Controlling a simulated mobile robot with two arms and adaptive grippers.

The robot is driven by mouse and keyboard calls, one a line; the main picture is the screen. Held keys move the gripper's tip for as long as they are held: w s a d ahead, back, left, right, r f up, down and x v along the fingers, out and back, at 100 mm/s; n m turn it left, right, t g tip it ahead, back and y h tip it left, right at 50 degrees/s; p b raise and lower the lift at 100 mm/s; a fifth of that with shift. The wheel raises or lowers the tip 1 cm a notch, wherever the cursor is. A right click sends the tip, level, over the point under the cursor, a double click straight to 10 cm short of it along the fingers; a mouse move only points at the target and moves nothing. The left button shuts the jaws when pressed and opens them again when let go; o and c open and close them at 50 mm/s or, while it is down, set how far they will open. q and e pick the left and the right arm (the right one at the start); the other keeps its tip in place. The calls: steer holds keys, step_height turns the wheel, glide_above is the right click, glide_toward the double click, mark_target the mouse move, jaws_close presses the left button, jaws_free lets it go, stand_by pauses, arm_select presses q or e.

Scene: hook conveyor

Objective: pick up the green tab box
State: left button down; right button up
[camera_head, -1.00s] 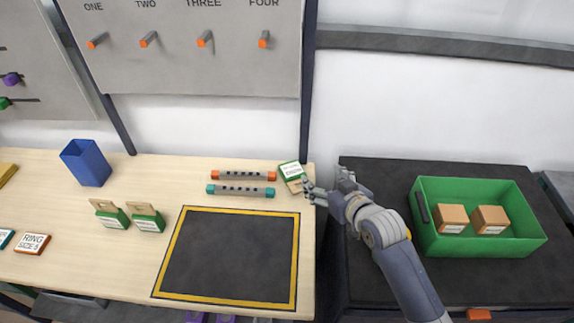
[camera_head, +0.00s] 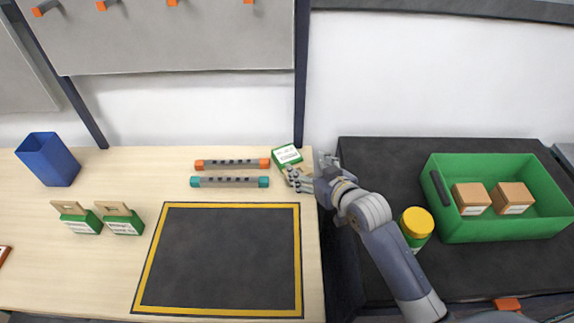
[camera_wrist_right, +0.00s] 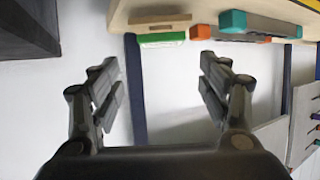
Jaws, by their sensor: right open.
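A green box with a white label and a tan tab (camera_head: 287,155) lies at the back right corner of the wooden table. It also shows at the top of the wrist view (camera_wrist_right: 162,38), with its tan tab above the green part. My right gripper (camera_head: 308,168) is open and empty, just right and front of this box; a finger overlaps its near end in the head view. In the wrist view the open fingers (camera_wrist_right: 160,66) are apart, with the box beyond the gap between them. Two similar green tab boxes (camera_head: 82,224) (camera_head: 124,225) stand upright at the left. My left gripper is out of view.
Orange-ended (camera_head: 232,164) and teal-ended (camera_head: 229,182) bars lie left of the box. A dark mat with yellow border (camera_head: 298,255) is in front. On the dark right surface are a yellow-lidded jar (camera_head: 416,225) and a green crate (camera_head: 500,230) holding two cartons. A blue bin (camera_head: 48,160) stands left.

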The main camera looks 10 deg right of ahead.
mark_target(289, 157)
steer(key=shift+w+f, duration=0.3)
steer(key=shift+f, duration=0.1)
steer(key=x, duration=0.4)
steer(key=shift+w+a, duration=0.1)
steer(key=shift+w, duration=0.1)
steer(key=shift+p+x, duration=0.45)
steer(key=shift+x, duration=0.45)
steer(key=shift+f+x, duration=0.2)
steer(key=shift+x, duration=1.75)
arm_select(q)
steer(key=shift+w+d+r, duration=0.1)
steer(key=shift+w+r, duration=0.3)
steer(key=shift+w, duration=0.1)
arm_select(e)
steer(key=shift+s+a, duration=0.15)
steer(key=c, duration=0.9)
steer(key=shift+c, duration=0.2)
